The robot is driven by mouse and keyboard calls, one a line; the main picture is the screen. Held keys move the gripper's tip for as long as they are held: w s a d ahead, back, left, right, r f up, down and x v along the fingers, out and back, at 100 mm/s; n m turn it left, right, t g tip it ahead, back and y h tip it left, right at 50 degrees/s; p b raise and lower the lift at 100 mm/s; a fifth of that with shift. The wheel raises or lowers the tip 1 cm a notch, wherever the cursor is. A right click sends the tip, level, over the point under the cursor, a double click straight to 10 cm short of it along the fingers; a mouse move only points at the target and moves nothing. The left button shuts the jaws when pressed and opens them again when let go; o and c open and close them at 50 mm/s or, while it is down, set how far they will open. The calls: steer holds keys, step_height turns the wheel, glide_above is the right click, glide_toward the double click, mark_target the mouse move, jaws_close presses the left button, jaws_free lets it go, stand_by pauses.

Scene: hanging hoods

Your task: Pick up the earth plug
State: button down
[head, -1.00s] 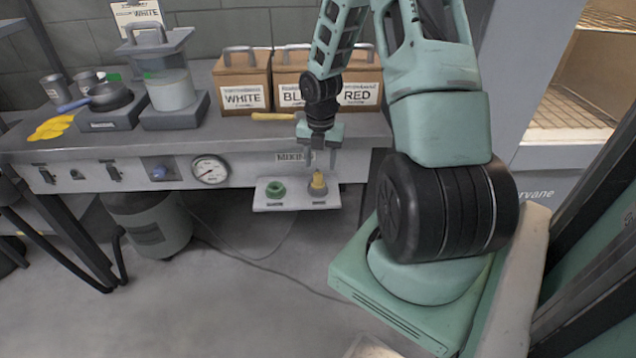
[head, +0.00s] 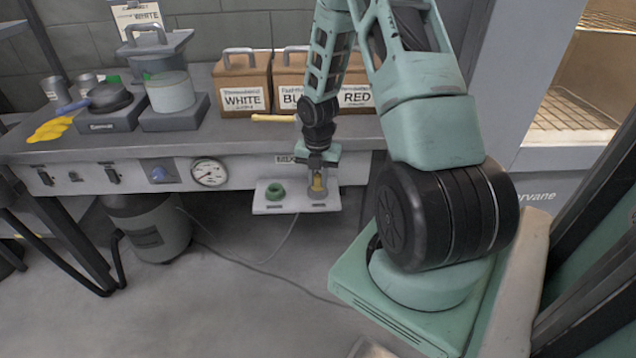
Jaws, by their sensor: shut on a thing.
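The earth plug, a small yellow-tan plug (head: 317,184), stands upright in a grey round seat at the right side of a small white shelf (head: 270,208) below the bench edge. My gripper (head: 317,186) points down over it, with a finger on each side of the plug, shut on it. The fingers hide part of the plug. I see no gap between the plug and its seat. A green ring-shaped piece (head: 275,192) sits at the left side of the same shelf.
The grey bench (head: 200,142) carries boxes labelled WHITE (head: 243,100), BLU and RED, a pan (head: 108,98) and a pot (head: 171,92). A round gauge (head: 209,172) is on its front. A grey canister (head: 148,226) stands below.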

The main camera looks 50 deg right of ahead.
steer(key=shift+r, duration=0.1)
step_height(320, 180, up, 10)
steer(key=shift+f+p, duration=0.1)
steer(key=shift+p, duration=1)
step_height(320, 180, up, 5)
steer(key=p, duration=0.6)
glide_above(318, 175)
